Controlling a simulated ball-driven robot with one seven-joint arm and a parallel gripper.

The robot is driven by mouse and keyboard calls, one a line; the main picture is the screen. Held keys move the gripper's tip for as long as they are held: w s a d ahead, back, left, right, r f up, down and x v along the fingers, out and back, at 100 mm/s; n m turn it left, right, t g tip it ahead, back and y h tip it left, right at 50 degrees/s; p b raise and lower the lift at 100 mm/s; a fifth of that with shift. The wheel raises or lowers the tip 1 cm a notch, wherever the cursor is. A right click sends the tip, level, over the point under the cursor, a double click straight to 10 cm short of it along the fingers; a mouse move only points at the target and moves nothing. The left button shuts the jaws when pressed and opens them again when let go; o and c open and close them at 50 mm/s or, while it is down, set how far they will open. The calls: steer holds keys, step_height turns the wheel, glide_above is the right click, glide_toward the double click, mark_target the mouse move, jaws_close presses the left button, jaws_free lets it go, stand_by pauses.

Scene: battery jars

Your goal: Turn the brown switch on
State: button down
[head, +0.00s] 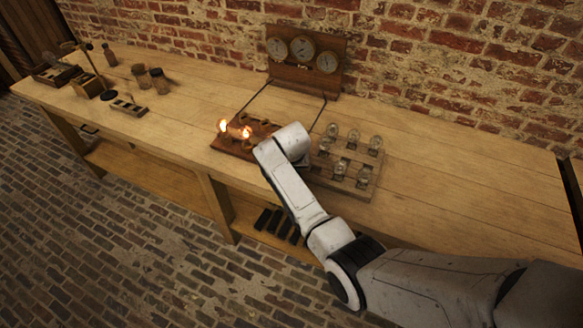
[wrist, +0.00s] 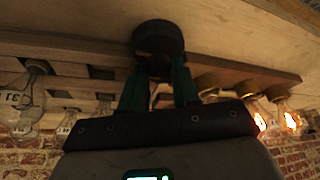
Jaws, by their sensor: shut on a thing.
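In the wrist view my gripper (wrist: 158,75) has its two teal fingers on either side of a dark, round, knob-like piece (wrist: 158,40), shut on it. It looks nearly black in shadow, so I cannot tell whether it is the brown switch. The brown board (wrist: 240,67) beside it carries sockets and two lit bulbs (wrist: 287,115). In the head view the brown board (head: 222,146) and lit bulbs (head: 246,132) are left of my arm's end. My arm hides the gripper and the held piece there.
A wooden rack (head: 362,187) with several unlit bulbs (head: 375,145) stands right of my arm; such bulbs also show in the wrist view (wrist: 22,98). A panel with three dials (head: 303,48) stands behind. Jars (head: 159,81) are at the left. The bench's right part is clear.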

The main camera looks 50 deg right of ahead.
stand_by(0.3)
steer(key=c, duration=0.8)
jaws_free()
steer(key=v, duration=1)
steer(key=shift+a+r, duration=0.15)
steer(key=shift+r, duration=0.25)
steer(key=shift+f, duration=0.1)
